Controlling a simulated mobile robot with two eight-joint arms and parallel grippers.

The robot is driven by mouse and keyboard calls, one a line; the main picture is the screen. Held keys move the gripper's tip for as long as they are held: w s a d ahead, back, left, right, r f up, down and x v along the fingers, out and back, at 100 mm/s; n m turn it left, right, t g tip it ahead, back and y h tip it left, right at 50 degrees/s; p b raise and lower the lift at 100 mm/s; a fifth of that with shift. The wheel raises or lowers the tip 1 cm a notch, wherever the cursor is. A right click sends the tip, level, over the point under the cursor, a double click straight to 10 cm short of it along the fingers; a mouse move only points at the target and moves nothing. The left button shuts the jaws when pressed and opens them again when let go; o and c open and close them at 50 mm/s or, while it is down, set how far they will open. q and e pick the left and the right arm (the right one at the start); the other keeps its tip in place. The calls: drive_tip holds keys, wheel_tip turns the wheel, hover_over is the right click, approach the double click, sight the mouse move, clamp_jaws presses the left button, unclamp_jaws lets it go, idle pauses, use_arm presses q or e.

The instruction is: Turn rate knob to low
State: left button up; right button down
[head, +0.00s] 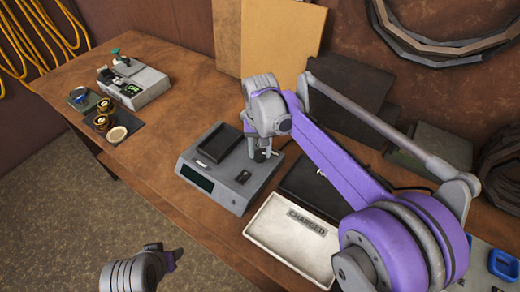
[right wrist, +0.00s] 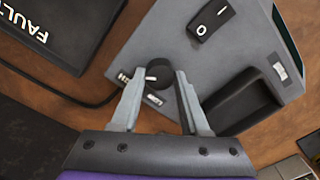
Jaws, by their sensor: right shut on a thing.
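The rate knob (right wrist: 158,76) is a small round black knob with a white pointer mark, on the top of a grey charger (head: 217,196). In the right wrist view the pointer faces left, toward a small label (right wrist: 125,77) that seems to begin with H. A second small label (right wrist: 154,99), too small to read, lies below the knob. My right gripper (right wrist: 161,78) is shut on the knob, one finger on each side. In the head view the right gripper (head: 262,155) hides most of the knob. My left gripper (head: 172,258) is low at the left, its jaws unclear.
The charger carries a rocker switch (right wrist: 212,20) and a dark bay (right wrist: 245,106). A white tray marked CHARGED (head: 285,245) and a dark FAULT tray (right wrist: 35,30) lie beside it. Another grey device (head: 133,85) stands at the far left. Bare bench (head: 180,115) lies between.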

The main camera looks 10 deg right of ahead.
sight(260, 154)
drive_tip(key=n, duration=0.5)
drive_tip(key=shift+n, duration=0.3)
drive_tip(key=n, duration=0.4)
drive_tip(key=shift+n, duration=0.7)
drive_tip(key=shift+c, duration=2)
unclamp_jaws()
wheel_tip(260, 154, up, 11)
drive_tip(key=p, duration=0.1)
drive_tip(key=shift+f, duration=0.15)
